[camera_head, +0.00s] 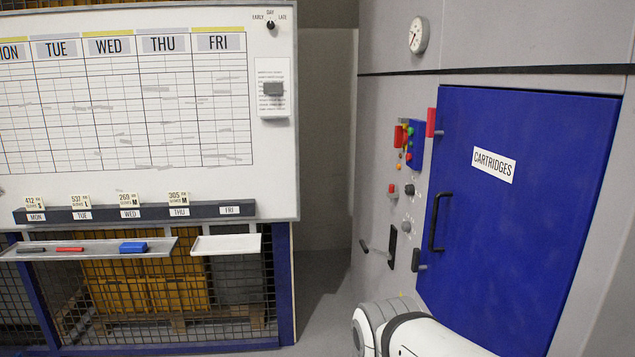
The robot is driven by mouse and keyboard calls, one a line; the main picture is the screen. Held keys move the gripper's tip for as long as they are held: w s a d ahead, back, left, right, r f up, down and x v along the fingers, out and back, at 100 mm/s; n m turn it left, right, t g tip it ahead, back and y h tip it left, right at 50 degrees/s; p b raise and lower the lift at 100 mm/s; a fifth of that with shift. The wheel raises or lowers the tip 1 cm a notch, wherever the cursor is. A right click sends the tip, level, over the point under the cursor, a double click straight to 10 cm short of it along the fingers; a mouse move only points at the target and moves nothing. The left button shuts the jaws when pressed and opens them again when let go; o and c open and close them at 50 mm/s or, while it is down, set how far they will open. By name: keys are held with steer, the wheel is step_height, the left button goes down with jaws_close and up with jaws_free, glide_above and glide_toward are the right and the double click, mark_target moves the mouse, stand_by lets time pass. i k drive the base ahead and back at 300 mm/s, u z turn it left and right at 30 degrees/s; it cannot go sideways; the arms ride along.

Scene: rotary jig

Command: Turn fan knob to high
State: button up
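On the grey machine wall, right of centre, a small round grey knob (407,227) sits below a dark round control (409,189). A red push button (392,190) is just left of that dark control. Any label or setting on these controls is too small to read, so I cannot tell whether one is the fan knob. Another small dark knob (270,24), marked EARLY, DAY and LATE, is at the top of the whiteboard. My white arm shows at the bottom right, below the controls. My gripper is not in view.
A blue CARTRIDGES door (525,215) with a black handle fills the right. A blue control box (415,145) and a black lever slot (391,244) are on the machine wall. The whiteboard (150,192) and its trays stand left. Open floor (322,290) lies between.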

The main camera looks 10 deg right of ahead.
mark_target(410, 189)
steer(key=u, duration=0.3)
steer(key=i, duration=1.55)
steer(key=z, duration=0.5)
steer(key=k, duration=0.65)
steer(key=z, duration=0.25)
steer(key=i, duration=0.75)
steer(key=u, duration=0.15)
